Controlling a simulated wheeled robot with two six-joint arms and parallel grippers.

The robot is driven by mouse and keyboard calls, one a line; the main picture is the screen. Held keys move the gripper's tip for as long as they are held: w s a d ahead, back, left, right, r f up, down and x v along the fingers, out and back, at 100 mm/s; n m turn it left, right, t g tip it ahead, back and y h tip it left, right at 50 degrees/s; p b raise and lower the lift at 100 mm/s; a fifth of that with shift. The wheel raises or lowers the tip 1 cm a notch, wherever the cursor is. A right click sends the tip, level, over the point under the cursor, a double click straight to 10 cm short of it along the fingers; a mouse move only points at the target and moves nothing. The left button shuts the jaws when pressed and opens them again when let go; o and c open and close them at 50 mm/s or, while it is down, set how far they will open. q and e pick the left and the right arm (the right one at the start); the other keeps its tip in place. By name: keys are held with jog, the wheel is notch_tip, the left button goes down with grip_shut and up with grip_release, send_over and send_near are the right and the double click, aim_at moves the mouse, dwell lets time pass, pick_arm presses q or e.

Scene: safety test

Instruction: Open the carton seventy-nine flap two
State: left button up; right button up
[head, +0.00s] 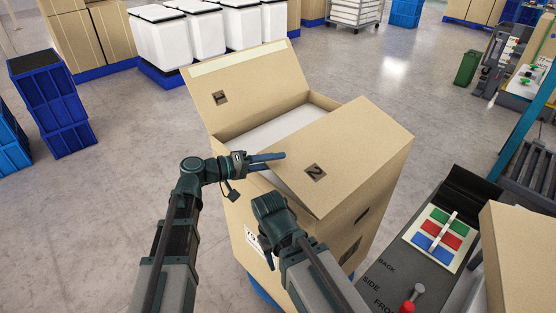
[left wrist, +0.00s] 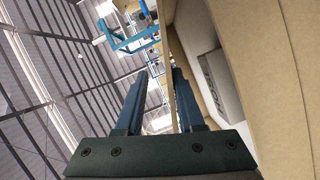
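The tall tan carton (head: 240,210) stands open at the top, with a pale surface inside. Flap one (head: 221,97), marked 1, is swung up and back. Flap two (head: 345,150), marked 2, slopes over the right part of the opening, its free edge raised. My left gripper (head: 284,156) is at that free edge. In the left wrist view its two fingers (left wrist: 161,78) are apart, with a thin cardboard edge running between their tips; contact is unclear. My right gripper (head: 268,256) is low at the carton's near side, its fingers mostly hidden by its wrist.
A dark panel with colored blocks (head: 440,231) and a red knob (head: 408,306) is at the right, beside another carton (head: 520,255). Blue crates (head: 55,105) stand at the left. White bins (head: 165,45) stand behind. Open floor lies left of the carton.

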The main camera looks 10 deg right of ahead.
pick_arm(q)
jog(key=p+v, duration=0.1)
jog(key=v, duration=1.3)
jog(key=shift+a, duration=0.2)
dwell(0.7)
jog(key=shift+s+f, duration=0.1)
dwell(0.4)
